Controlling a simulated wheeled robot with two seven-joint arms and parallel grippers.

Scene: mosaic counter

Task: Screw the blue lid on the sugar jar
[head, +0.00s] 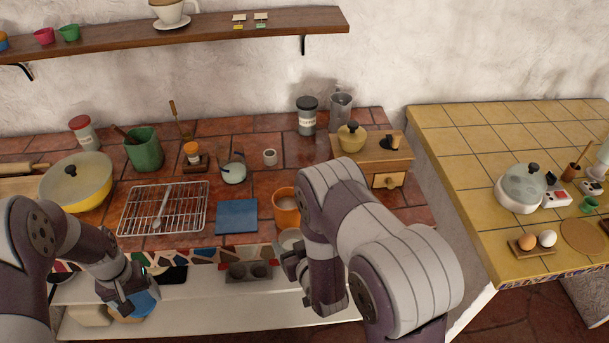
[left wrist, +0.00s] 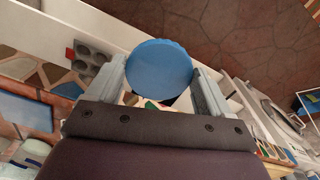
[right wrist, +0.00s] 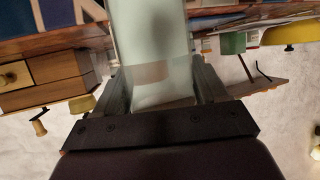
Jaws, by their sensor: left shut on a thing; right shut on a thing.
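The round blue lid (left wrist: 160,65) is between the fingers of my left gripper (left wrist: 161,84), which is shut on it. In the head view my left gripper (head: 135,304) holds the lid (head: 148,302) in front of the counter, low at the left. My right gripper (right wrist: 155,85) is shut on a pale, translucent jar (right wrist: 152,35). In the head view the jar's round top (head: 291,238) shows beside my right gripper (head: 292,262), at the counter's front edge. My arm hides part of the jar. Lid and jar are well apart.
On the red tiled counter stand a wire rack (head: 135,222), a blue mat (head: 236,231), an orange pot (head: 284,212), a yellow pan (head: 65,200) and a wooden grinder (head: 388,160). A white lower shelf (head: 220,315) lies below the front edge. Open space separates my grippers.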

